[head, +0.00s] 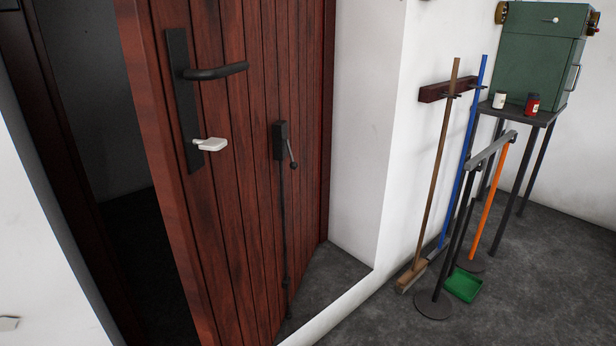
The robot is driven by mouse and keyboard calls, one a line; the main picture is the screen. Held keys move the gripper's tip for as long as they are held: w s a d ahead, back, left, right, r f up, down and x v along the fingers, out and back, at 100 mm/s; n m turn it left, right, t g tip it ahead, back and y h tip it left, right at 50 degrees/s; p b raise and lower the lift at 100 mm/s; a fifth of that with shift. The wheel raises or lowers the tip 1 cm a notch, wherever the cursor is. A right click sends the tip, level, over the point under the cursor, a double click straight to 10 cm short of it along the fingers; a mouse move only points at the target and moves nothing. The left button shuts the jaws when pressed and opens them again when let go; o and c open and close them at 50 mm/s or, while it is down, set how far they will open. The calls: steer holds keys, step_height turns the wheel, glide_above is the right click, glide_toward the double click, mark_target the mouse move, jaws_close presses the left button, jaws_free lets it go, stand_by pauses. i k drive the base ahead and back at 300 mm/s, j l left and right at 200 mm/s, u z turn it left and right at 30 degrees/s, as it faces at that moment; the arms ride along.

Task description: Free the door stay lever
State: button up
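The red-brown plank door (245,110) stands ajar at the left. The door stay lever (292,154) is a small dark lever on a black box (280,140) at the door's middle. It hangs down and slightly right of the box. A thin dark rod (284,225) runs from the box down the door towards the floor. Whether the rod's lower end touches the floor I cannot tell. My gripper is not in view.
The door has a black handle (215,71) and a pale thumb-turn (210,145). A dark opening (120,250) lies left of it, a white wall (365,130) right. Brooms (436,170), a grey-topped stand (490,150), a green dustpan (464,285) and a green cabinet (535,60) stand further right.

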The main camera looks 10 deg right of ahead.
mark_target(294, 164)
steer(key=k+l, duration=0.75)
steer(key=i+j, duration=0.15)
steer(key=i+j+z, duration=0.1)
steer(key=j, duration=0.25)
steer(key=i+j, duration=0.15)
steer(key=i, duration=0.3)
steer(key=i+j+z, duration=0.1)
steer(key=i, duration=0.35)
steer(key=i+l, duration=0.15)
steer(key=i, duration=0.25)
